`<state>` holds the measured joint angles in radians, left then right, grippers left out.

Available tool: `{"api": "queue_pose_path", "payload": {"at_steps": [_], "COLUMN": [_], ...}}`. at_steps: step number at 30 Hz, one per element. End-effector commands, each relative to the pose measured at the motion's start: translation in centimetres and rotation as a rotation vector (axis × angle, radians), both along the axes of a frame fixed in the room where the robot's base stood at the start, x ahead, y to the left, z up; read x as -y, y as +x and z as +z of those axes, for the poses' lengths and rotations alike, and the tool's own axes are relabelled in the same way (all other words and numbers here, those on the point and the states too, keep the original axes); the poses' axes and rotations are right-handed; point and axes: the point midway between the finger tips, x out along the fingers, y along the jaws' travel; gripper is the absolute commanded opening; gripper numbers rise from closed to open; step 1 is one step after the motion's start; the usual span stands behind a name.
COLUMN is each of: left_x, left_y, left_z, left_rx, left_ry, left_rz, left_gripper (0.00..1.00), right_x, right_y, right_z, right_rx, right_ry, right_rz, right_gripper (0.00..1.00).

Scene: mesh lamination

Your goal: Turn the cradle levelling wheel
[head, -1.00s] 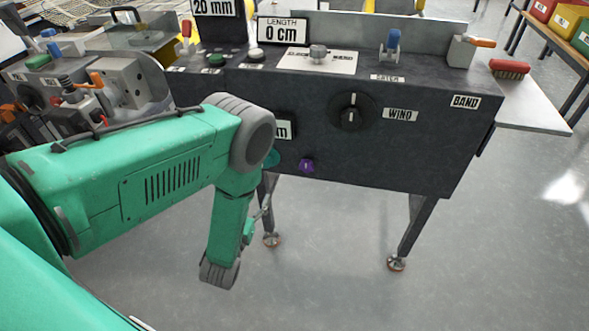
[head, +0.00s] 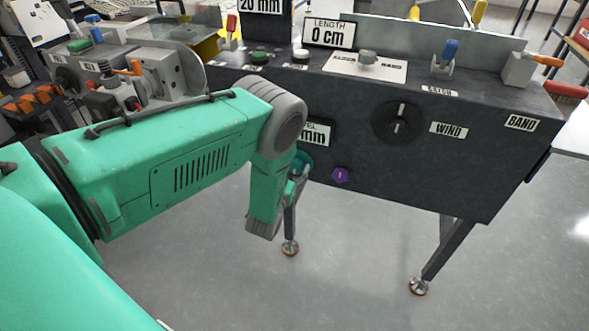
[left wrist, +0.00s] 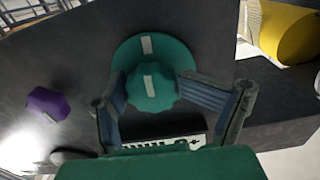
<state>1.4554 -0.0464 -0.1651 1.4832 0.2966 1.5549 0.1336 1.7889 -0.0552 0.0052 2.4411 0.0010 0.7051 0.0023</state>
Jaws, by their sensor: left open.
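The cradle levelling wheel is a round teal knob (left wrist: 150,86) with a white mark, on a wider teal disc on the dark panel. In the left wrist view my left gripper (left wrist: 152,80) is open, with one finger on each side of the knob; I cannot tell whether they touch it. In the head view only a teal edge of the wheel (head: 303,160) shows beside my left forearm, under a partly hidden display ending in "mm" (head: 315,133). My left gripper there is mostly hidden behind my arm. My right gripper is not in view.
A purple knob (head: 340,175) sits close to the wheel on the same panel. A black WIND dial (head: 398,123) is further right. Switches and levers line the machine's top, including a blue lever (head: 447,57). Open floor (head: 350,270) lies below the panel.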

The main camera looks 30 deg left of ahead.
Motion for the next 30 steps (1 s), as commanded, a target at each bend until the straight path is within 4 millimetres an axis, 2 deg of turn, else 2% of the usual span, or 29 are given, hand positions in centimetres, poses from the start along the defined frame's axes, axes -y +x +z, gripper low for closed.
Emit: {"api": "queue_pose_path", "payload": {"at_steps": [7, 8, 9, 11, 14, 30], "left_x": [0.72, 0.78, 0.83, 0.87, 0.86, 0.75], "left_y": [-0.06, -0.07, -0.08, -0.04, 0.04, 0.07], "left_z": [0.46, 0.49, 0.51, 0.49, 0.39, 0.26], "left_rx": [-0.002, -0.001, -0.001, -0.001, 0.001, -0.002], "left_ry": [0.013, 0.013, 0.014, 0.012, 0.007, 0.007], "left_rz": [0.001, 0.001, 0.0, -0.002, -0.006, -0.004], "left_gripper": [0.6, 0.53, 0.39, 0.18, 0.12, 0.1], "right_x": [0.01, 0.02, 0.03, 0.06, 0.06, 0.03], "right_y": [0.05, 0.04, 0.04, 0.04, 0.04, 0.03], "right_z": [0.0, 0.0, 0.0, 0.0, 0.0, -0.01], "right_rx": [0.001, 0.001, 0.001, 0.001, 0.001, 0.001], "right_ry": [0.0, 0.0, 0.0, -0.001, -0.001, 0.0], "right_rz": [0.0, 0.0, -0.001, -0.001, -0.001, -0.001], "right_gripper": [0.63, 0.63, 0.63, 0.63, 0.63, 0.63]}}
